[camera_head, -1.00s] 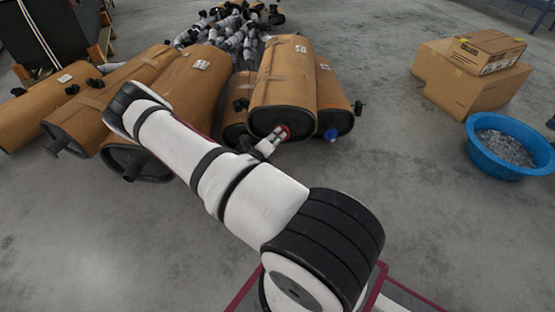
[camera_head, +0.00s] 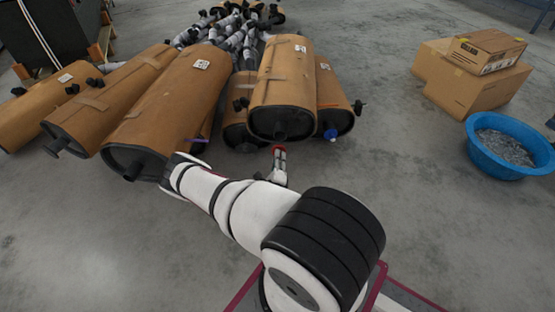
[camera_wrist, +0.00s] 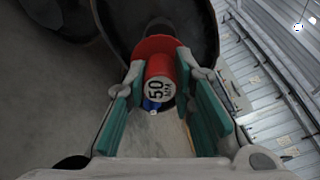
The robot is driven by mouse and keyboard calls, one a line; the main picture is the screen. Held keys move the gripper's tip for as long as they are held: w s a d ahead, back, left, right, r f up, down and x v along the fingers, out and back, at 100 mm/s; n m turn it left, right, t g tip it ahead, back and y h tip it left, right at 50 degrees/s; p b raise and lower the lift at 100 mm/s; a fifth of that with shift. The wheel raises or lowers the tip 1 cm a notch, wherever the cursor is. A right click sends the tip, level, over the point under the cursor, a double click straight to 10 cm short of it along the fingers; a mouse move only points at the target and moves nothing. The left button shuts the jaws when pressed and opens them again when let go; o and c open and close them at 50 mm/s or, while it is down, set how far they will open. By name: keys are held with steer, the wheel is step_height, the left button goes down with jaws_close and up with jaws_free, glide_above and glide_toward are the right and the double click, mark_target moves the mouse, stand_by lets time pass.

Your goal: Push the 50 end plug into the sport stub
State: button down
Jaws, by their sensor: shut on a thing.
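The 50 end plug (camera_wrist: 158,68) is a red cap marked "50" in the wrist view. My gripper (camera_wrist: 161,78) is shut on it, the teal pads on either side. In the head view the red plug (camera_head: 279,149) shows at the tip of my gripper (camera_head: 279,157), just in front of and below the dark stub (camera_head: 280,131) on the middle brown muffler (camera_head: 285,75). In the wrist view a dark stub (camera_wrist: 160,24) shows behind the plug; I cannot tell whether they touch. The muffler labels are too small to read, so I cannot confirm which stub is the sport one.
Brown mufflers lie on both sides, one (camera_head: 165,105) large at left. A blue plug (camera_head: 331,134) sits on the right neighbour, a purple one (camera_head: 198,140) at left. A blue tub (camera_head: 480,155) and cardboard boxes (camera_head: 470,95) stand at right. Floor between is clear.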

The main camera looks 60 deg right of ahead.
steer(key=shift+a, duration=0.15)
steer(key=shift+b+x, duration=1.05)
steer(key=shift+x, duration=1.85)
steer(key=shift+b+x, duration=0.3)
steer(key=shift+x, duration=1.2)
steer(key=c, duration=1.3)
jaws_free()
steer(key=shift+r, duration=0.1)
steer(key=v, duration=1.2)
